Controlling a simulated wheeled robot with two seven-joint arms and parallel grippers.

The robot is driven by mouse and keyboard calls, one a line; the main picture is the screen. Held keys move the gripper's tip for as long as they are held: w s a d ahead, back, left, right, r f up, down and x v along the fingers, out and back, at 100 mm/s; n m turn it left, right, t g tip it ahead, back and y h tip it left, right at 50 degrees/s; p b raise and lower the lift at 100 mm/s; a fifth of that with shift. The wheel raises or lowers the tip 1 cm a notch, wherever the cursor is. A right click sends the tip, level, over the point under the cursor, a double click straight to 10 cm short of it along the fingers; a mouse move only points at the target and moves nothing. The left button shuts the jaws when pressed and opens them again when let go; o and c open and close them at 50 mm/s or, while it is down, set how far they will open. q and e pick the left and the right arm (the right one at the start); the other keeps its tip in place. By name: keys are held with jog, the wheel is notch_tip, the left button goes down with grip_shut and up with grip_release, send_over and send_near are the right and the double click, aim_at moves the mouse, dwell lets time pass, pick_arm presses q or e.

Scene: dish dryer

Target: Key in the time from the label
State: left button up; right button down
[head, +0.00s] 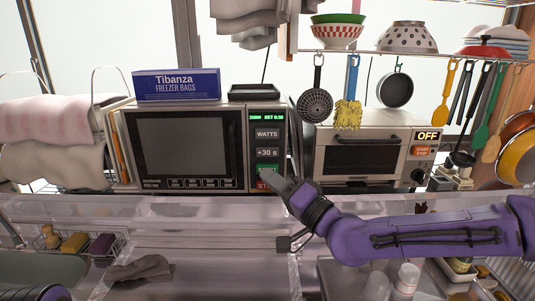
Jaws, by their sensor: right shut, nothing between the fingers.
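The microwave (185,150) stands on the counter at centre left, its door shut. Its control panel shows a lit green display (267,118) that seems to read "SET 0:30". Below are a WATTS button (267,134), a +30 s button (267,153), a green start button (267,168) and a red button (263,185), mostly hidden. A label strip (200,184) with several small boxes runs under the door window; its text is too small to read. My right gripper (270,180) is shut and empty, in front of the lower buttons. I cannot tell whether it touches them.
A blue freezer bags box (177,85) and a dark tray (254,92) lie on the microwave. A toaster oven (362,153) stands to the right, under hanging utensils. A clear ledge (180,210) runs in front. A sponge caddy (75,243) sits at lower left.

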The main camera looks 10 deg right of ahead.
send_near(263, 152)
jog(key=shift+w+a+r, duration=0.25)
jog(key=shift+w+a, duration=0.35)
jog(key=shift+a, duration=0.1)
jog(key=shift+w+a+r, duration=0.25)
jog(key=shift+w+a, duration=0.3)
jog(key=shift+a, duration=0.15)
jog(key=shift+w+a+r, duration=0.25)
jog(key=shift+w+a, duration=0.35)
jog(key=shift+a, duration=0.1)
jog(key=shift+w, duration=0.15)
dwell(0.4)
jog(key=shift+w, duration=0.25)
jog(key=shift+w+d, duration=0.25)
jog(key=shift+w, duration=0.55)
dwell(0.8)
jog(key=shift+s+a+b, duration=0.25)
jog(key=shift+s+b, duration=0.1)
jog(key=shift+s, duration=0.85)
jog(key=shift+s+a, duration=0.25)
jog(key=shift+s, duration=1)
jog(key=shift+s+a, duration=0.25)
jog(key=shift+s, duration=0.95)
